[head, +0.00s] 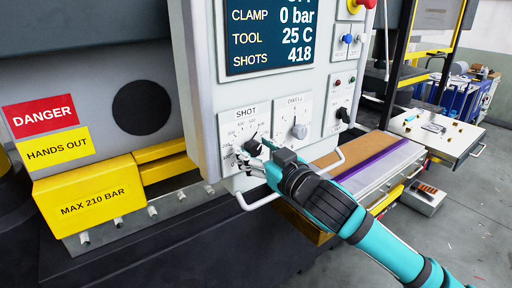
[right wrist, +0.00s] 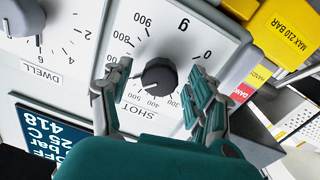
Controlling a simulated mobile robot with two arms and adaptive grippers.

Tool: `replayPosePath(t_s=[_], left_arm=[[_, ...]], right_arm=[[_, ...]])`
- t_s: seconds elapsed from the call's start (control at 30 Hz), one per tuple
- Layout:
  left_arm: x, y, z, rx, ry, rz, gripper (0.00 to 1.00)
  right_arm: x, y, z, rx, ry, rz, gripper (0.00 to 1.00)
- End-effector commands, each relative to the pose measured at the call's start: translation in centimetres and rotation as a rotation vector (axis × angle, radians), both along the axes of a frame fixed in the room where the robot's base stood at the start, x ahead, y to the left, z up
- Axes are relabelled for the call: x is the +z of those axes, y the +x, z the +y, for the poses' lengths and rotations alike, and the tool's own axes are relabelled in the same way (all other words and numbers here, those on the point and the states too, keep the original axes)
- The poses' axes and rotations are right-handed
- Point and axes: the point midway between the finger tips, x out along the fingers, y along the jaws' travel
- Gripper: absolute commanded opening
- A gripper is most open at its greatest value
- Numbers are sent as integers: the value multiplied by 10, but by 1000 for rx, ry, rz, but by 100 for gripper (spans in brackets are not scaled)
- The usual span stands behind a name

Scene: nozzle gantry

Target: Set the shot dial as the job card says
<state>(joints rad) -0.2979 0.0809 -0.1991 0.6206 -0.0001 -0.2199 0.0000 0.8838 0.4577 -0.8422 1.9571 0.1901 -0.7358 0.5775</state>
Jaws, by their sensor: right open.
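The shot dial (head: 253,145) is a dark round knob on a white scale plate on the control panel. In the right wrist view the dial (right wrist: 158,77) appears upside down, with the SHOT label and a scale in g from 0 to 900. I cannot read its pointer setting surely. My right gripper (head: 252,158) is at the plate, partly covering it in the head view. In the wrist view my right gripper (right wrist: 159,75) is open, one finger on each side of the knob, with gaps visible. No job card is readable. My left gripper is out of view.
The dwell dial (head: 299,130) is just right of the shot plate. A display (head: 271,35) above reads 0 bar, 25 C, 418 shots. A handle rail (head: 258,201) runs below the panel. A yellow block (head: 90,197) stands lower left, and a bench (head: 385,160) lies right.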

Motion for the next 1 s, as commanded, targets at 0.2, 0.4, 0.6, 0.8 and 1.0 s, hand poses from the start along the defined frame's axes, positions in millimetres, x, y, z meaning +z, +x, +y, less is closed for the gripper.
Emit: replayPosePath(t_s=[0.2,0.4,0.6,0.8,1.0], left_arm=[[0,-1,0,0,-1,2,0],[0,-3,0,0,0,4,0],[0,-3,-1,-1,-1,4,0],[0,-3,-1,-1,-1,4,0],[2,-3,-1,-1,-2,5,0]], right_arm=[[0,0,0,0,0,0,54],[0,0,0,0,1,1,28],[0,0,0,0,1,1,4],[0,0,0,0,-12,-8,4],[0,0,-1,-1,-71,-50,4]])
